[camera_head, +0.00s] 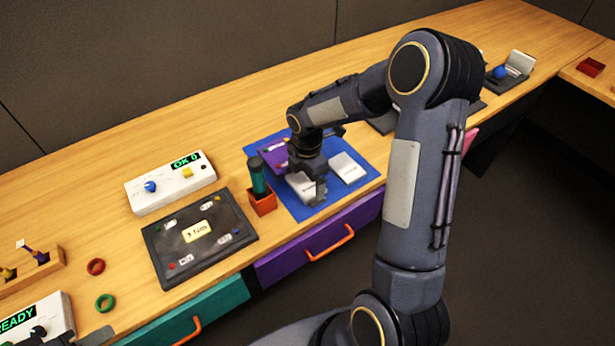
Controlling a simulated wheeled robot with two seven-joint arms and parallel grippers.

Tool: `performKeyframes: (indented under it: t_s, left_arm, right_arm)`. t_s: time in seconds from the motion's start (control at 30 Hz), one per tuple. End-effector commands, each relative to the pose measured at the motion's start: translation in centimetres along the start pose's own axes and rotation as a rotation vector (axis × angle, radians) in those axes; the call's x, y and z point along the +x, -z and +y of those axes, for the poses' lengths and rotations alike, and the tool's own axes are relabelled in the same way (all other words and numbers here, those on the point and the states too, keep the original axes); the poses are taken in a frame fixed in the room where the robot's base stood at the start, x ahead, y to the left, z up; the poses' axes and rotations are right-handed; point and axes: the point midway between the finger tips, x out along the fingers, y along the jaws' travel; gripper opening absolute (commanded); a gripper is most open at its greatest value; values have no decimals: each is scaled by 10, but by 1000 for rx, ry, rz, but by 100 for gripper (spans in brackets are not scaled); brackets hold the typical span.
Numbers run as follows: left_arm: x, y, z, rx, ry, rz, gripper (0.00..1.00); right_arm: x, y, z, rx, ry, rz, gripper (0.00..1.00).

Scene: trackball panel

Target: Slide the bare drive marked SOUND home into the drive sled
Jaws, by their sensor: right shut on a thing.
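My right gripper (317,192) reaches down over a blue mat (318,211) and is shut on a pale flat drive (300,187), which is partly hidden by the fingers. A second pale drive (347,168) lies flat on the mat just to the right, apart from the gripper. The markings on both drives are too small to read, so I cannot tell which is SOUND. A purple piece (270,155), apparently the drive sled, lies at the back left of the mat, partly hidden by my wrist.
A dark panel (164,257) and a white box (143,199) with a blue ball lie further left. A purple drawer (290,262) is below the table edge.

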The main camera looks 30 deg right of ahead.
Motion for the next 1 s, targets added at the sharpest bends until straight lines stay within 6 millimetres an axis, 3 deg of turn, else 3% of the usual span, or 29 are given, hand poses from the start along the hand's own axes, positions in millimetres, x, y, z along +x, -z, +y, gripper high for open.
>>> performKeyframes:
  t_s: [1.0]
  left_arm:
    - [-2, 1, 1, 0, 0, 0, 36]
  right_arm:
    - [-1, 0, 10, 0, -2, 0, 72]
